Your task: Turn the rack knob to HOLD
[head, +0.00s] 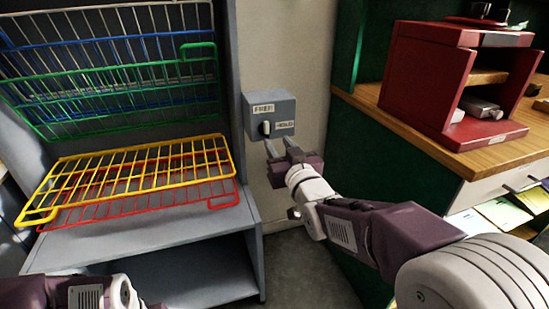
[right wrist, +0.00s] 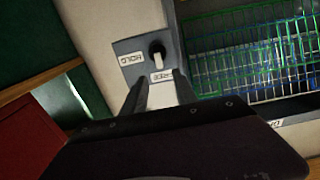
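The rack knob (head: 265,128) is a small pale handle on a grey box (head: 285,107) on the wall beside the rack. A FREE label sits above it and a HOLD label to its right. The knob stands roughly upright, toward FREE. In the right wrist view the knob (right wrist: 157,50) shows beyond my fingers, with HOLD to its left and FREE below. My right gripper (head: 280,146) is open and empty, just below and in front of the box. Its fingers (right wrist: 160,95) are apart and do not hold the knob. My left gripper is out of view; only part of its arm shows at bottom left.
The grey rack (head: 248,225) at left holds blue, green, yellow (head: 140,167) and red wire shelves, some jutting forward. A wooden counter (head: 400,117) with a red cabinet-like stand (head: 420,85) is at right.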

